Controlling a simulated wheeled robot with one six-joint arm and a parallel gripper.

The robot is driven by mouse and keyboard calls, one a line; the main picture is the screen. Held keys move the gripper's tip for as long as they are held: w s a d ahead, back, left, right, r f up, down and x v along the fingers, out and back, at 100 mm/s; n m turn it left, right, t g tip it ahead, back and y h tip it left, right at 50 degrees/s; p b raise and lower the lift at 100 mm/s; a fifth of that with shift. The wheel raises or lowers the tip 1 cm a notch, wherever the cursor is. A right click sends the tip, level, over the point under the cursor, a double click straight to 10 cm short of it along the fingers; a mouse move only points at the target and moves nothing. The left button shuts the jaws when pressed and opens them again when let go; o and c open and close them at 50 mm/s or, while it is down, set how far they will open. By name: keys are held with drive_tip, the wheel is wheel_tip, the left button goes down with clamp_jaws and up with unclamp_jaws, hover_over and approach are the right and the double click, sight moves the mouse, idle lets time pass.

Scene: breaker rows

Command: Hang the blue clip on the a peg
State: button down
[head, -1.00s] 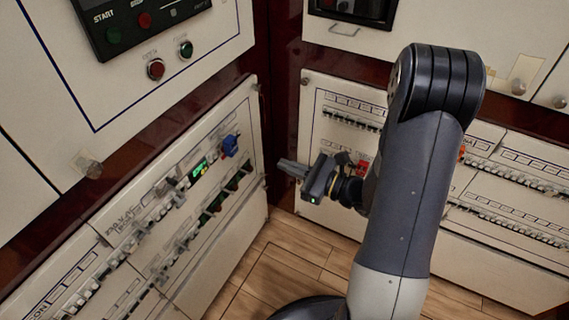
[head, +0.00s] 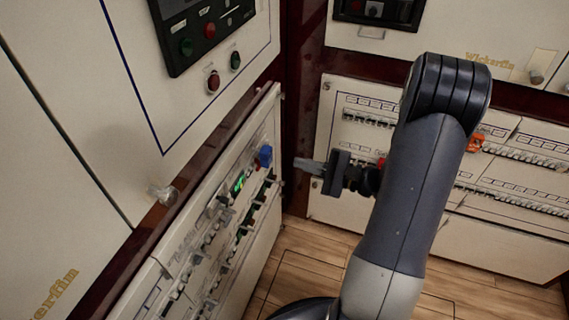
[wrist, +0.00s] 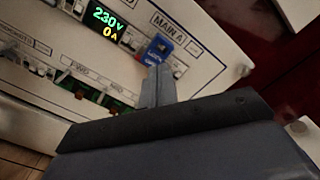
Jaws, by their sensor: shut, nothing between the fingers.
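The blue clip (head: 265,156) sits on the breaker row of the left panel, near its far right end. In the wrist view the blue clip (wrist: 160,47) is under the "MAIN A" label, right of the lit display. My gripper (head: 297,163) points left at that panel, just right of the clip in the head view. Its fingers are together and empty. In the wrist view the fingertips (wrist: 158,70) overlap the area just below the clip; I cannot tell whether they touch it. I cannot tell which fitting is the a peg.
A lit display (wrist: 105,22) reads 230 V and 0 A. A clear peg-like knob (head: 162,194) stands out from the left cabinet; another (head: 537,75) is on the right cabinet. An orange clip (head: 474,142) is on the right panel. Wooden floor (head: 310,270) lies open between the panels.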

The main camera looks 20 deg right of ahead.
sight(266, 160)
drive_tip(key=p+x, duration=0.1)
drive_tip(key=x, duration=0.5)
drive_tip(key=shift+w+a, duration=0.1)
idle(0.6)
drive_tip(key=v, duration=1.3)
drive_tip(key=shift+d, duration=0.2)
idle(0.6)
drive_tip(key=x, duration=1.2)
drive_tip(key=shift+a, duration=0.4)
drive_tip(key=shift+w+d, duration=0.1)
